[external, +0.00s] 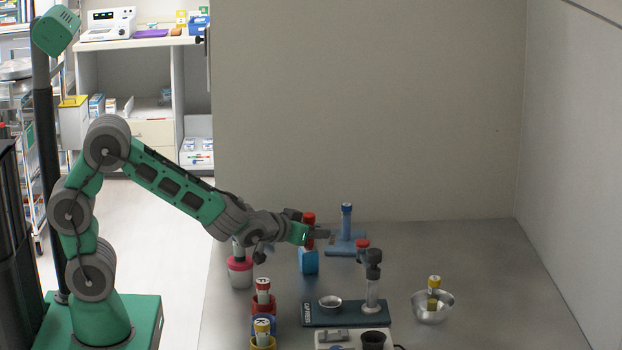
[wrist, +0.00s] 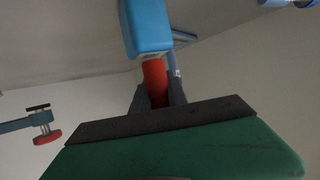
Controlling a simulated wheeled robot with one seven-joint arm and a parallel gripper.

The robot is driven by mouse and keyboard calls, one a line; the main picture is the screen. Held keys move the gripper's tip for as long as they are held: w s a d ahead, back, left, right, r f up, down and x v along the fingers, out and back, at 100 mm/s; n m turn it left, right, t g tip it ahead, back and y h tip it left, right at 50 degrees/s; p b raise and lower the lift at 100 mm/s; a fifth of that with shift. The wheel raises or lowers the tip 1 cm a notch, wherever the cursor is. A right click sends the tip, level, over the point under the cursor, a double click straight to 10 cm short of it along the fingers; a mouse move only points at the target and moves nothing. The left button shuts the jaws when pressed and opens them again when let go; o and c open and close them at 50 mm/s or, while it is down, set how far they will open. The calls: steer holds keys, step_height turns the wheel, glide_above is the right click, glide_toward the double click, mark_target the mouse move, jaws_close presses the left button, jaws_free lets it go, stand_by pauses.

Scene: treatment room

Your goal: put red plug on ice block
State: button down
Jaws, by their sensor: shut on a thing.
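The red plug (external: 309,218) is upright between the fingers of my gripper (external: 318,234), its top standing above them in the external view. The wrist view shows the red plug (wrist: 155,78) gripped between both dark fingers (wrist: 158,98). The ice block, a blue block (external: 308,262), is directly below my gripper in the external view. In the wrist view the blue block (wrist: 147,27) lies right at the plug's far end. I cannot tell whether plug and block touch.
A dark board (external: 345,315) bears a dish and a post beside a red-topped piece (external: 361,244). A pink jar (external: 240,272) is left; capped tubes (external: 263,290) stand in front. A metal bowl (external: 432,312) is right.

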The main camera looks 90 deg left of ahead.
steer(key=shift+f, duration=0.15)
steer(key=shift+f, duration=0.2)
steer(key=c, duration=1.3)
jaws_free()
steer(key=shift+r, duration=0.1)
steer(key=shift+d+r+p, duration=0.1)
steer(key=shift+r+p, duration=0.15)
steer(key=shift+p, duration=0.05)
steer(key=v, duration=1.2)
steer(key=shift+s+f, duration=0.1)
steer(key=shift+f, duration=0.15)
